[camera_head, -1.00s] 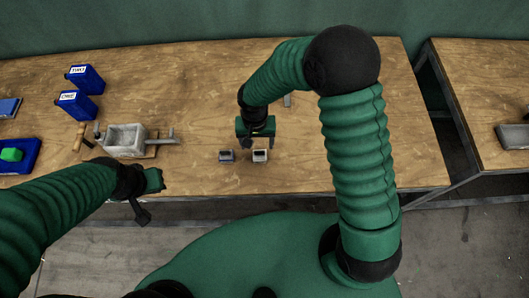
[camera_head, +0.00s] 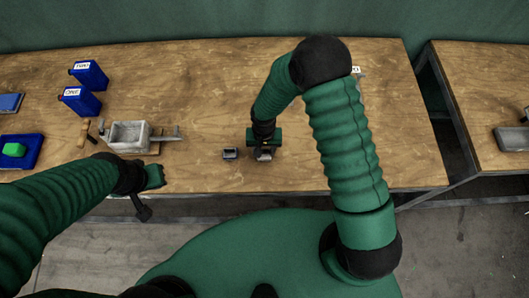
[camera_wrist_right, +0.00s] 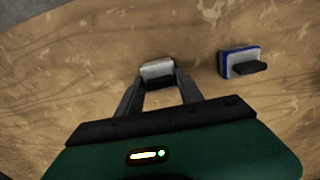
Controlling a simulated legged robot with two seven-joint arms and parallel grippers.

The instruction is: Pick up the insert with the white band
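The insert with the white band (camera_head: 264,156) sits on the wooden table near its front edge, partly hidden by my right gripper in the head view. In the wrist view this insert (camera_wrist_right: 157,70) has a pale band and a dark part facing the gripper. My right gripper (camera_wrist_right: 160,82) is open, with its two fingers spread on either side of the insert's near part. I cannot tell whether they touch it. A similar insert with a blue band (camera_head: 230,153) stands just to the left, clear of the fingers (camera_wrist_right: 238,62). My left gripper (camera_head: 148,192) hangs at the table's front edge, its opening unclear.
A grey metal press box (camera_head: 128,136) with a handle stands left of the inserts. Two blue containers (camera_head: 88,74) stand behind it, and a blue tray (camera_head: 20,150) with a green block lies far left. A second table (camera_head: 480,90) is at the right, across a gap.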

